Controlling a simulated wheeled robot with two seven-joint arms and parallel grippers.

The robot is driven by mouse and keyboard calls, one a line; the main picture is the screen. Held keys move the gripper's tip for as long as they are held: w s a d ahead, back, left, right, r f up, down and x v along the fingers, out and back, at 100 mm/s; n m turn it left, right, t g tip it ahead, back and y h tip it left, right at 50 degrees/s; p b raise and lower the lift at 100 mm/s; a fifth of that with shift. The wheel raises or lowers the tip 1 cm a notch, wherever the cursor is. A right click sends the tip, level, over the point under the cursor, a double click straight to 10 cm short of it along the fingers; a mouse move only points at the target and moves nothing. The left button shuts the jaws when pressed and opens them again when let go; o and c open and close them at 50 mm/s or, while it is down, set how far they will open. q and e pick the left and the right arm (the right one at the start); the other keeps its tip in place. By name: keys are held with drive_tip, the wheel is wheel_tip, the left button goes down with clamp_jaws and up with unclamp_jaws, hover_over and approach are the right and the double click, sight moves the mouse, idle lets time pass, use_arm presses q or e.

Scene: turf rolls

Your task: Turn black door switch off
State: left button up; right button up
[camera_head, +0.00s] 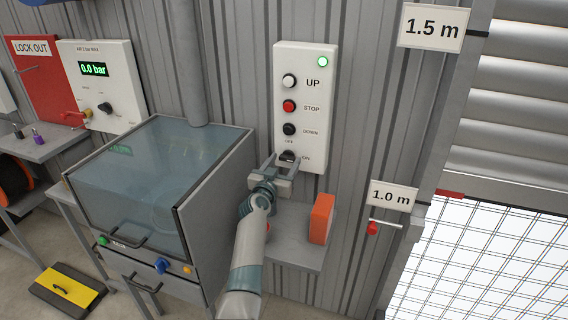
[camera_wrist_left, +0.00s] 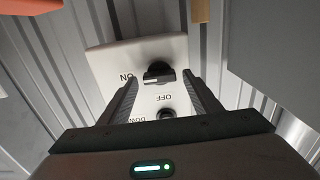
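The black door switch (camera_head: 288,156) is the lowest control on the white door panel (camera_head: 313,130), with OFF printed above it and ON to its right. In the left wrist view the switch (camera_wrist_left: 159,74) shows upside down, and its pale-marked handle lies towards ON. My left gripper (camera_head: 282,164) is at the panel's bottom, in front of the switch. Its fingers (camera_wrist_left: 164,90) are apart, with the switch showing between and just beyond their tips. I cannot tell whether they touch it. My right gripper is not in view.
Above the switch are the DOWN, STOP (camera_head: 289,106) and UP buttons and a lit green lamp (camera_head: 322,62). An orange block (camera_head: 321,218) stands on a small shelf below. A glass-lidded cabinet (camera_head: 160,180) is close on the left of my arm.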

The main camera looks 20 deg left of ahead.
use_arm(q)
drive_tip(key=c, duration=0.9)
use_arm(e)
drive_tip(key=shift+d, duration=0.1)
use_arm(q)
drive_tip(key=shift+n, duration=0.4)
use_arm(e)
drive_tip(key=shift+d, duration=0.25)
use_arm(q)
drive_tip(key=n, duration=0.4)
drive_tip(key=shift+a, duration=0.1)
drive_tip(key=n, duration=0.5)
drive_tip(key=shift+f, duration=0.1)
drive_tip(key=n+p, duration=0.1)
drive_tip(key=n, duration=0.3)
drive_tip(key=shift+a+n, duration=0.1)
drive_tip(key=shift+n, duration=0.2)
drive_tip(key=shift+f+n, duration=0.1)
drive_tip(key=shift+n, duration=1.6)
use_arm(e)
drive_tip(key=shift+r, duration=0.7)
